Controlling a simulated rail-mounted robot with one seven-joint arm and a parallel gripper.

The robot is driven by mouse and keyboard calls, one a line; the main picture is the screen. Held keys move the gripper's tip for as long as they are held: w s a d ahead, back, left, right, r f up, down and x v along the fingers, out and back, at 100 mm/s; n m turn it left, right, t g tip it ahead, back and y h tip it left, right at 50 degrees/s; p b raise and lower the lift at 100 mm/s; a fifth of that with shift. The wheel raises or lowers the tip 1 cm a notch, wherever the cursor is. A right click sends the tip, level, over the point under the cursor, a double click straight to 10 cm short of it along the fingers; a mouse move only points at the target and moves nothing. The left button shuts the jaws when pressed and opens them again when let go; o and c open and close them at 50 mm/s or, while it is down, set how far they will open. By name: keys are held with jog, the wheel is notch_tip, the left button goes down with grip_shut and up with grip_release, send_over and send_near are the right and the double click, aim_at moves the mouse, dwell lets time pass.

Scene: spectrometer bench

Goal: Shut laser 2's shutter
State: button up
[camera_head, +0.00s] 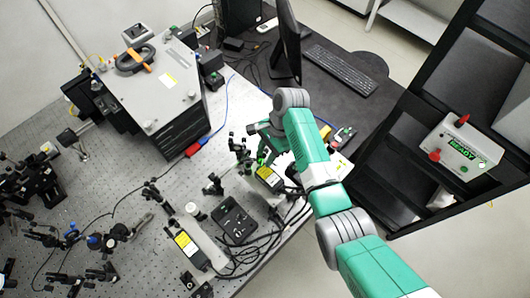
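Two laser modules with yellow labels stand on the perforated optical table: one laser (187,245) at the lower middle and one laser (268,177) just below my gripper. I cannot read which one is laser 2. Small dark optic mounts (240,148) stand by the upper laser, and a green glow shows near them. I cannot pick out a shutter clearly. My arm reaches in from the lower right and bends down at the wrist. My gripper (262,143) is low, close to the upper laser and its mounts. Its fingertips are small and partly hidden, and I cannot tell if it touches anything.
A black control box (236,223) with cables sits between the lasers. A large grey enclosure (160,85) stands at the back left. Many optic mounts (115,235) crowd the lower left. A monitor (287,42) and keyboard (340,70) are behind; a black rack (440,100) is at right.

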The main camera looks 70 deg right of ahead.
jog(key=shift+f, duration=0.1)
jog(key=shift+w, duration=0.1)
grip_shut()
jog(key=shift+a+r+p, duration=0.2)
jog(key=shift+r+p, duration=0.15)
jog(key=shift+p, duration=0.45)
jog(key=shift+w+a+r+h+p, duration=0.1)
jog(key=shift+a+h+p, duration=0.1)
jog(key=shift+h+p, duration=0.5)
jog(key=shift+w+a+g+p, duration=0.1)
jog(key=shift+g+p, duration=0.3)
jog(key=shift+p, duration=0.2)
jog(key=shift+f+h, duration=0.3)
grip_release()
